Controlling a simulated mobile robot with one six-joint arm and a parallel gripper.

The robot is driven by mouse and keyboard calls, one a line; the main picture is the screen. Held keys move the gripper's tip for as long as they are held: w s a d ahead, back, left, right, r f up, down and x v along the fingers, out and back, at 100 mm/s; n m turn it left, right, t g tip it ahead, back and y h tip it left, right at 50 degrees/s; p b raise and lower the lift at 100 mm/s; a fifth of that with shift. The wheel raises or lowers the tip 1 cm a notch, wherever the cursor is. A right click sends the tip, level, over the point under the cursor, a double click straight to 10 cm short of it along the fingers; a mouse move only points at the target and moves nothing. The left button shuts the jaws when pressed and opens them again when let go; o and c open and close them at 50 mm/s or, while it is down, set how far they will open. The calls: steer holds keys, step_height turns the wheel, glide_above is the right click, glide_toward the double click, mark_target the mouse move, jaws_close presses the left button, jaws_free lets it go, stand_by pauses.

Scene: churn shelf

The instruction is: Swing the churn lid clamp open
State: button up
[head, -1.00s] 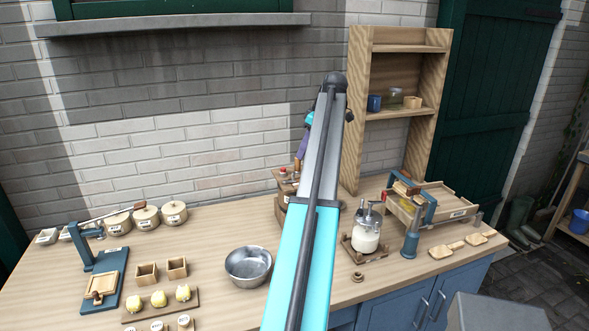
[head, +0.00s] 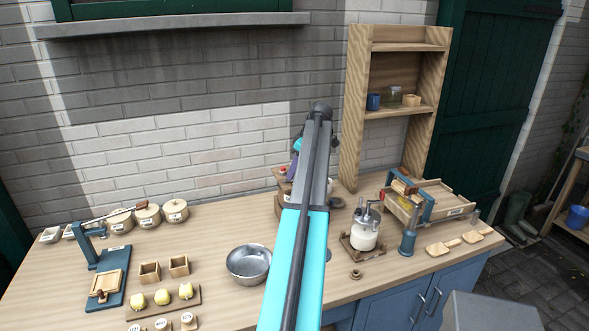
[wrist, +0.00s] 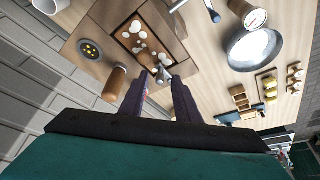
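A wooden box-shaped unit (head: 283,182), which looks like the churn, stands on the worktop towards the wall, largely hidden behind my arm in the head view. In the wrist view its wooden top (wrist: 172,42) shows a dark rectangular area with white round spots. A wooden cylindrical handle (wrist: 114,86) and a small metal piece, possibly the clamp (wrist: 161,74), are at its near edge. My gripper (wrist: 160,82) is open, its two dark purple fingers spread on either side of the metal piece. I cannot tell whether they touch it, or how the clamp stands.
A metal bowl (head: 248,263) stands left of my arm. A wooden shelf (head: 350,150) stands behind. Lidded pots (head: 148,214) are at left. Bare worktop (head: 225,225) lies between pots and bowl.

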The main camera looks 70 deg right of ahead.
jaws_close()
steer(key=shift+a+m, duration=0.2)
steer(key=shift+m, duration=0.2)
steer(key=shift+s+a+f+m+h+b, duration=0.1)
steer(key=shift+a+m+h+b, duration=0.15)
steer(key=shift+m+h+b, duration=0.25)
steer(key=shift+s+a+m+h+b, duration=0.1)
steer(key=shift+a+m+h+b, duration=0.15)
steer(key=shift+m, duration=0.45)
steer(key=m, duration=0.2)
steer(key=a+m+g+h+b, duration=0.1)
steer(key=m, duration=0.1)
steer(key=shift+a, duration=0.1)
steer(key=m, duration=0.1)
steer(key=a+m+g+h, duration=0.1)
steer(key=m, duration=0.2)
steer(key=shift+w+a+m+g, duration=0.25)
steer(key=shift+m+g, duration=0.05)
steer(key=shift+m, duration=0.1)
steer(key=m, duration=0.2)
steer(key=w+m+g, duration=0.1)
steer(key=m, duration=0.1)
steer(key=a+m+g, duration=0.1)
steer(key=m, duration=0.1)
steer(key=shift+w+a+h, duration=0.1)
steer(key=shift+w+h, duration=0.05)
steer(key=shift+h, duration=0.2)
